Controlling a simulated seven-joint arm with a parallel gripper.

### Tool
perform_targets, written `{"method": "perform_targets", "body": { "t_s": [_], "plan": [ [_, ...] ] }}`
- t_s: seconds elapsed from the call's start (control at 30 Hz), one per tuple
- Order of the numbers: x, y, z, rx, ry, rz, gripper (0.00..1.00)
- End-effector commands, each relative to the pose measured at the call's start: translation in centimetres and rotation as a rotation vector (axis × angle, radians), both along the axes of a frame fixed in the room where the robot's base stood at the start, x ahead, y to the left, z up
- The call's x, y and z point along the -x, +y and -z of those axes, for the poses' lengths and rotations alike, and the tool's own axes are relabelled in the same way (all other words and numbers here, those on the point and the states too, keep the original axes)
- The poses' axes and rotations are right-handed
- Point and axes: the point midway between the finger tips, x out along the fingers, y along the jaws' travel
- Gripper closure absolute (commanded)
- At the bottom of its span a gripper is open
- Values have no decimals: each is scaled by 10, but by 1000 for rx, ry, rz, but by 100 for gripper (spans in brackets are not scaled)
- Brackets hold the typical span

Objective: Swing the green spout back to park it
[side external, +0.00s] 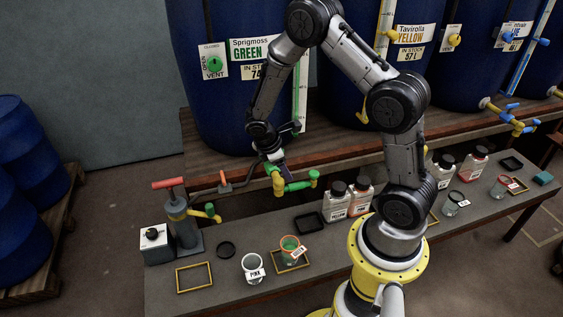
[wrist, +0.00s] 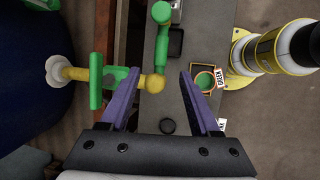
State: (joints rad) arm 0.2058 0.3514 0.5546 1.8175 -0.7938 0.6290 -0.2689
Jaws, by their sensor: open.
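The green spout (side external: 299,186) sticks out to the right from a yellow elbow (side external: 277,181) at the front of the Sprigmoss vat (side external: 222,110). In the wrist view the spout (wrist: 162,45) runs up from the yellow elbow (wrist: 154,82) and ends in a green bend. My gripper (side external: 277,163) is above the elbow in the side view. In the wrist view my gripper (wrist: 158,73) is open, with purple fingers on either side of the elbow; I cannot tell whether they touch. A green valve handle (wrist: 96,80) stands left of the left finger.
A red-handled pump (side external: 181,226) stands at left. Capped bottles (side external: 337,203) stand right of the spout.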

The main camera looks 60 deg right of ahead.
Motion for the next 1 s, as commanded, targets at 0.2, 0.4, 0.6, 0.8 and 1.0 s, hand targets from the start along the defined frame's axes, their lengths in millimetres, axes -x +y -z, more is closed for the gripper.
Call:
{"method": "perform_targets", "body": {
  "t_s": [0.2,0.4,0.6,0.8,1.0],
  "plan": [
    [-4,10,-23,1,-1,-1,37],
    [-4,12,-27,0,0,-1,37],
    [-4,12,-27,0,0,-1,37],
    [-23,17,-63,16,-97,-22,37],
    [-23,40,-158,4,-324,12,37]
  ]
}}
